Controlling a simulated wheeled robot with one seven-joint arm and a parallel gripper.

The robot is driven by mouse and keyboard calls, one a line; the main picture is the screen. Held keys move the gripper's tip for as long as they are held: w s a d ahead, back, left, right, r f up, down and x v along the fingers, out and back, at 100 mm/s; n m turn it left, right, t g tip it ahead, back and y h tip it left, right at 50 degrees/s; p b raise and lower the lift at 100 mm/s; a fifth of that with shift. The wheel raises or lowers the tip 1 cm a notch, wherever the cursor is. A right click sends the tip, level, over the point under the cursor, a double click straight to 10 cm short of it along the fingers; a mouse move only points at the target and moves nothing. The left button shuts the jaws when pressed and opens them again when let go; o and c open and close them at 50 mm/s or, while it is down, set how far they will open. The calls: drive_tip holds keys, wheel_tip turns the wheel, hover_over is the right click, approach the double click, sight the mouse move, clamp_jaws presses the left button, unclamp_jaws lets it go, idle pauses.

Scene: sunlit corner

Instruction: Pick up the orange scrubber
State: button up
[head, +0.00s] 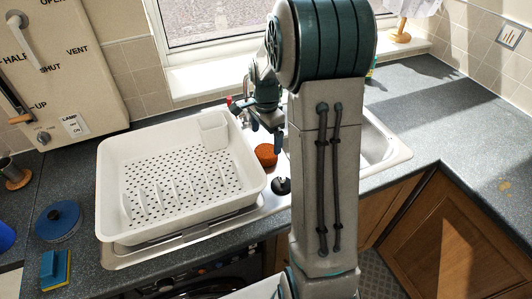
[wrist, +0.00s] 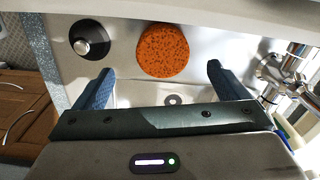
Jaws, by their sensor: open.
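The orange scrubber (head: 266,155) is a round, speckled orange sponge lying on the metal sink's surface, between the white dish rack and my arm in the head view. It also shows whole in the wrist view (wrist: 163,51), near the top middle. My gripper (wrist: 158,85) is open and empty, with its two blue fingers spread wide; the scrubber appears beyond the fingertips, between their lines. In the head view my gripper (head: 267,122) is above the sink near the scrubber, partly hidden behind my arm. The gap in height cannot be told.
The white dish rack (head: 118,180) stands left of the scrubber. A black round knob (wrist: 89,40) is beside the scrubber. A chrome tap (wrist: 290,70) stands close to the right finger in the wrist view. A blue-and-yellow sponge (head: 56,269) lies at the front left.

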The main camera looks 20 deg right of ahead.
sight(266, 150)
drive_tip(key=shift+w+d+f+p, duration=0.1)
drive_tip(key=shift+f+p, duration=0.4)
drive_tip(key=shift+f, duration=1.45)
drive_tip(key=shift+w+f+p, duration=0.1)
drive_tip(key=shift+f+p, duration=0.4)
drive_tip(key=shift+f, duration=1.4)
drive_tip(key=c, duration=1.1)
drive_tip(key=shift+r, duration=0.2)
wheel_tip(266, 150, up, 4)
drive_tip(key=shift+f+b, duration=0.15)
drive_tip(key=shift+b, duration=0.6)
drive_tip(key=s+d+r, duration=0.1)
drive_tip(key=d+r, duration=0.1)
drive_tip(key=d, duration=0.1)
drive_tip(key=s+d+r+b, duration=0.1)
drive_tip(key=d+r, duration=0.1)
drive_tip(key=d, duration=0.2)
drive_tip(key=s+d+r+b, duration=0.1)
drive_tip(key=s+d+r, duration=0.1)
drive_tip(key=d+r, duration=0.1)
drive_tip(key=shift+s+d, duration=0.1)
drive_tip(key=shift+d, duration=0.35)
